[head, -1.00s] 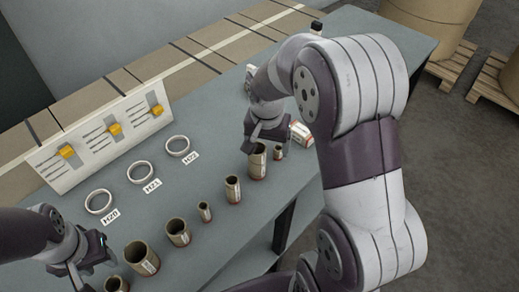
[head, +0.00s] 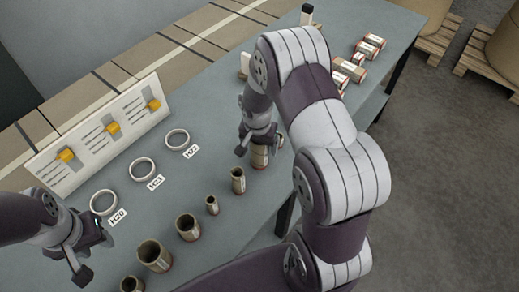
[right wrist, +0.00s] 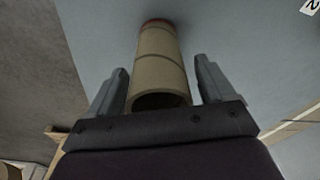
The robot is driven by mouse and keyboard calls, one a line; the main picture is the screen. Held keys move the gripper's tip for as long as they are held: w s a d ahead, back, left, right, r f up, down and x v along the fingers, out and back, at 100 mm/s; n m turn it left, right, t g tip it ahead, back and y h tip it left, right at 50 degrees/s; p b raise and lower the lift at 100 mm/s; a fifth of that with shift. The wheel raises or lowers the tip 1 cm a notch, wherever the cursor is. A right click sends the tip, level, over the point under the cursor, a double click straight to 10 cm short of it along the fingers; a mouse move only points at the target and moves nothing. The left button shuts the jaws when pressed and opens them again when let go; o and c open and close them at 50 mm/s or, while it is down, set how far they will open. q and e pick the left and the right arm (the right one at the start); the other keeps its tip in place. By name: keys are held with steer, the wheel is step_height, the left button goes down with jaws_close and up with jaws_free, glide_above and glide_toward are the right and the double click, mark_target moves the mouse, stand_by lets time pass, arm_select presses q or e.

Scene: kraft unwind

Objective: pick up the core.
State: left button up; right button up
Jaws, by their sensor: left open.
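A tan cardboard core (head: 260,157) stands upright on the grey-blue table, partly hidden by my right gripper (head: 254,140). In the right wrist view the open-ended core (right wrist: 160,65) lies between the fingers of my right gripper (right wrist: 161,75), with a gap on each side, so the gripper is open around it. Several other cores stand in a row: a medium one (head: 238,181), a small one (head: 212,205) and wider ones (head: 189,229), (head: 154,256). My left gripper (head: 95,257) is open and empty at the lower left, above the table.
White rings (head: 104,202), (head: 142,169), (head: 177,139) lie beside labels H20, H21 and H22. A white panel with yellow sliders (head: 112,127) stands behind them. My right arm hides part of the table.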

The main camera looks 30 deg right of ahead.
steer(key=shift+s, duration=0.1)
steer(key=c, duration=1)
steer(key=shift+r, duration=0.15)
